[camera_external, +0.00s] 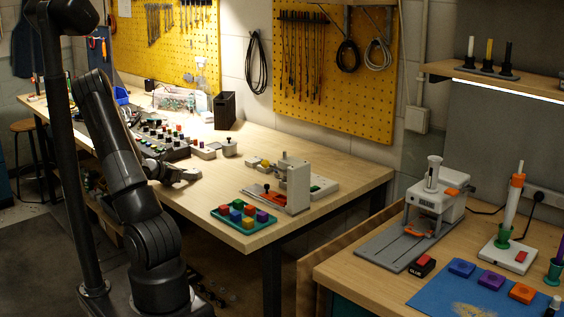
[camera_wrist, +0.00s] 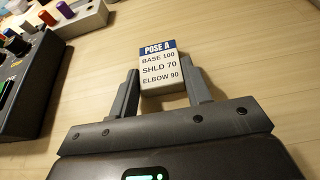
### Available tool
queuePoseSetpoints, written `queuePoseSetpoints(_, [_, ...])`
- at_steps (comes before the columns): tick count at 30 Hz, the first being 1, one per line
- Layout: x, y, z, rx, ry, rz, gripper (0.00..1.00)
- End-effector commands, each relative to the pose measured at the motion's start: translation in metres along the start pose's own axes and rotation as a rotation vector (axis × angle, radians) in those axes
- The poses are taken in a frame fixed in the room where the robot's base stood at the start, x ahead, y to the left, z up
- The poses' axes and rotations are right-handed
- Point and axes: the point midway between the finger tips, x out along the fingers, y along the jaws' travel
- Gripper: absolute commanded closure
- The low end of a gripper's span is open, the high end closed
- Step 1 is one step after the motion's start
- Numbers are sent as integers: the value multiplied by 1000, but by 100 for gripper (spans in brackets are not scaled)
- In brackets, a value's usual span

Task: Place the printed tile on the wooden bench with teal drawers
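The printed tile (camera_wrist: 161,68) is a small white block with a blue "POSE A" band and lines for base, shoulder and elbow. In the wrist view it sits between my gripper's fingertips (camera_wrist: 160,82), with a finger against each side. In the external view my gripper (camera_external: 188,174) is low over the long left bench (camera_external: 255,235), and I cannot make out the tile there. The wooden bench with teal drawers (camera_external: 331,271) is at the lower right; only a bit of teal shows under its edge.
Black control box (camera_wrist: 30,88) stands left of my gripper. A tray of coloured blocks (camera_external: 240,216) and a grey fixture (camera_external: 294,187) are on the left bench. A gap separates the benches.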

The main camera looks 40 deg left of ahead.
Motion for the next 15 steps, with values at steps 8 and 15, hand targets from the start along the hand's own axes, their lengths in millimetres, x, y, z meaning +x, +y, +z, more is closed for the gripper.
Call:
queuePoseSetpoints(8, [1,-3,-3,-2,5,-6,37])
queuePoseSetpoints(15, [-1,-4,1,-1,6,-7,37])
